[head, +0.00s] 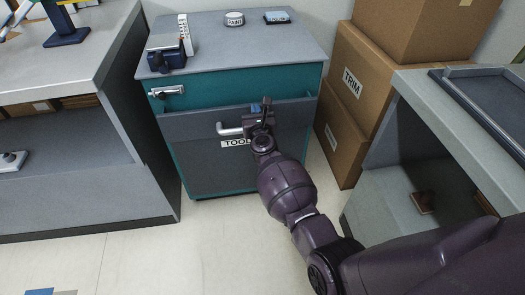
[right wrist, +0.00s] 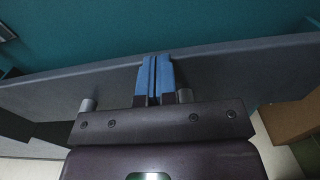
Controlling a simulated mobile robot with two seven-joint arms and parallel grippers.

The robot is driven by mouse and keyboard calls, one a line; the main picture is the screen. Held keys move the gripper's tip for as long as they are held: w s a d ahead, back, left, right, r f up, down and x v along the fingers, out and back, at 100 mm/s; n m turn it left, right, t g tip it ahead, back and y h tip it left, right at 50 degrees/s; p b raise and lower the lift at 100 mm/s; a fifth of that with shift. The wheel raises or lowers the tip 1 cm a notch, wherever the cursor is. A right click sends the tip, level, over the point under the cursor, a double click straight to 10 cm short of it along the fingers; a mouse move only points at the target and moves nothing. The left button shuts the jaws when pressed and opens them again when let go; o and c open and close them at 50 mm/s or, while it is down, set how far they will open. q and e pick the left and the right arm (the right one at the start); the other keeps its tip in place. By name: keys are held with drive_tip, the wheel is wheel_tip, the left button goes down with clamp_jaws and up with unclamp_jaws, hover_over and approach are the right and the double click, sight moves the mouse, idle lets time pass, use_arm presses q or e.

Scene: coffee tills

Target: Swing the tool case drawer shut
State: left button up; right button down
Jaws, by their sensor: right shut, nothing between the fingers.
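The tool case (head: 182,185) is a teal cabinet with a grey top. Its grey drawer front (head: 190,124) has a pale bar handle (head: 229,130) and a partly covered label (head: 230,143) reading "TOOL". The drawer front seems to stand out from the teal body; how far is hard to tell. My right gripper (head: 263,108) is at the drawer front, just right of the handle. In the right wrist view its blue fingers (right wrist: 154,62) are together and empty, against or just before the grey drawer front (right wrist: 225,62); contact is unclear. My left gripper is out of view.
A latch-like silver fitting (head: 167,91) sits on the teal upper panel. A dark blue device (head: 166,58) and a round white item (head: 235,19) stand on top. Cardboard boxes (head: 352,105) stand close at right; a grey counter (head: 65,75) is at left.

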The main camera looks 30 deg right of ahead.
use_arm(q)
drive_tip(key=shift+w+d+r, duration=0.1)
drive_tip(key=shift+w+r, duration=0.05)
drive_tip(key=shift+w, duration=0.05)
use_arm(e)
drive_tip(key=shift+x, duration=1.25)
